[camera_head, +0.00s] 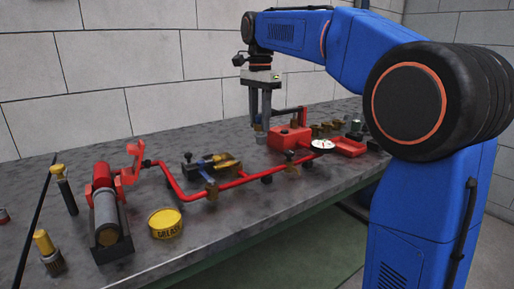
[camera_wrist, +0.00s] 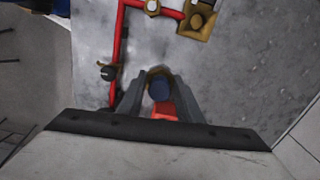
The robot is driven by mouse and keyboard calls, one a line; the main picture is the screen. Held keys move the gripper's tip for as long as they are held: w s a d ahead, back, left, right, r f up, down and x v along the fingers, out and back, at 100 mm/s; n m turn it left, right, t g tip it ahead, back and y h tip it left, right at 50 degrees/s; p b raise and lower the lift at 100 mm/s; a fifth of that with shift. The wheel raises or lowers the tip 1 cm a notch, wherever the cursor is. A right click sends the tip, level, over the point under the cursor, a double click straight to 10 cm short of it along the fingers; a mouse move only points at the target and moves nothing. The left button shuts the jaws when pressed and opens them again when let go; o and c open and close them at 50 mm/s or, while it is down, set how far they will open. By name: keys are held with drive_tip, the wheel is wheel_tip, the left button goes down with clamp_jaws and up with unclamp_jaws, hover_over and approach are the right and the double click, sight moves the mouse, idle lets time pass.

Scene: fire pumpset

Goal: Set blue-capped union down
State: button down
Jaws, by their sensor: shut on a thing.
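My gripper (camera_head: 260,116) points down over the workbench, beyond the red pipe run, in the head view. It is shut on the blue-capped union (camera_wrist: 158,89), whose dark blue cap and brass rim sit between the two grey fingers in the wrist view. In the head view the union (camera_head: 260,130) is a small shape at the fingertips. The fingers hide part of it, and I cannot tell whether its bottom touches the bench.
The red pipe run (camera_head: 232,185) with valves crosses the grey bench (camera_head: 185,262). A red box (camera_head: 290,138) and a white-faced gauge (camera_head: 323,145) stand right of my gripper. A yellow grease tin (camera_head: 165,223) and a red-and-grey cylinder (camera_head: 107,210) are at left.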

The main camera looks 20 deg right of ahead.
sight(260, 134)
drive_tip(key=shift+f, duration=3.5)
drive_tip(key=shift+f, duration=0.15)
drive_tip(key=c, duration=1.3)
unclamp_jaws()
drive_tip(key=shift+o, duration=0.2)
wheel_tip(260, 134, up, 12)
drive_tip(key=shift+r, duration=0.15)
drive_tip(key=shift+s, duration=0.1)
